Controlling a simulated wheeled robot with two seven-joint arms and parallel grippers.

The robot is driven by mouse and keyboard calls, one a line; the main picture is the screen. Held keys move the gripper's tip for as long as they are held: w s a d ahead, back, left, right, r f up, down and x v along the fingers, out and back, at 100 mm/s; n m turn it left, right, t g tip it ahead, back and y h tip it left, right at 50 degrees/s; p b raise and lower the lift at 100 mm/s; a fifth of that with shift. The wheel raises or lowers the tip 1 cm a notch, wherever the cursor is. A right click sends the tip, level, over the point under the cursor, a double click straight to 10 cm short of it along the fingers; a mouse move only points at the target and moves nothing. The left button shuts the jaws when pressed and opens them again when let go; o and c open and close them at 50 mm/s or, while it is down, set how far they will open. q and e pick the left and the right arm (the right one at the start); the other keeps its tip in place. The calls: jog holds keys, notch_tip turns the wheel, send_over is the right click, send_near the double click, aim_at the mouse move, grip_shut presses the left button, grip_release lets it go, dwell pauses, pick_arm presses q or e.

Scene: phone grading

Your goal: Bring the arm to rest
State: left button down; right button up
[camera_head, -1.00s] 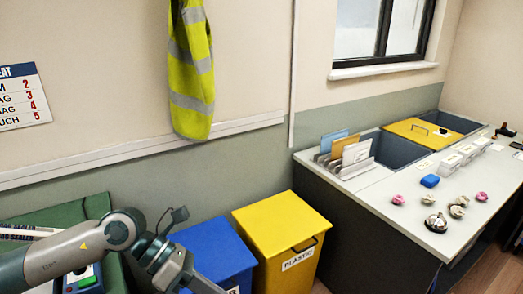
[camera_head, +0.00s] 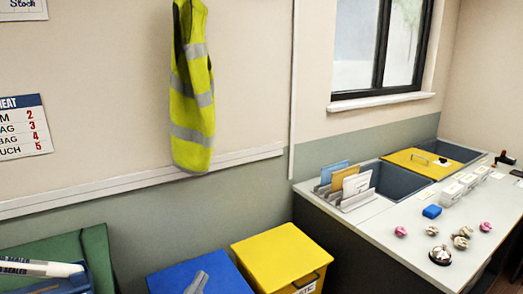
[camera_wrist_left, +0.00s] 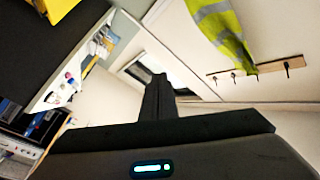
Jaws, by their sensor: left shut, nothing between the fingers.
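My left gripper (camera_head: 197,283) shows only as a grey tip at the bottom edge of the head view, in front of the blue bin. The rest of the left arm is out of that view. In the left wrist view, the dark fingers of the left gripper (camera_wrist_left: 157,97) are together with nothing held between them. My right gripper is in neither view.
A blue bin (camera_head: 165,280) and a yellow bin (camera_head: 280,252) stand by the wall. A grey counter (camera_head: 400,262) at right holds a bell (camera_head: 440,255) and small items. A green box (camera_head: 95,250) stands at left. A yellow vest (camera_head: 192,110) hangs above.

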pick_arm(q)
jog(key=s+a+f+n+g+y, duration=0.25)
jog(key=s+a+f+g, duration=0.2)
jog(key=f, duration=0.45)
jog(key=s+a+f+n+g+y, duration=0.25)
jog(key=s+f+n, duration=0.2)
jog(key=f, duration=0.55)
jog(key=s+a+f+n+g, duration=0.1)
jog(key=s+f+g, duration=0.4)
jog(key=s, duration=0.5)
jog(key=s+a+f+n+g, duration=0.1)
jog(key=s+f+g, duration=0.2)
jog(key=s+f, duration=0.6)
notch_tip(320, 180, down, 21)
jog(key=w+d, duration=0.2)
jog(key=s+f, duration=0.5)
jog(key=f, duration=0.4)
jog(key=s+f+h, duration=0.1)
jog(key=s+f, duration=0.5)
jog(key=f, duration=0.4)
jog(key=shift+s+a+m, duration=0.3)
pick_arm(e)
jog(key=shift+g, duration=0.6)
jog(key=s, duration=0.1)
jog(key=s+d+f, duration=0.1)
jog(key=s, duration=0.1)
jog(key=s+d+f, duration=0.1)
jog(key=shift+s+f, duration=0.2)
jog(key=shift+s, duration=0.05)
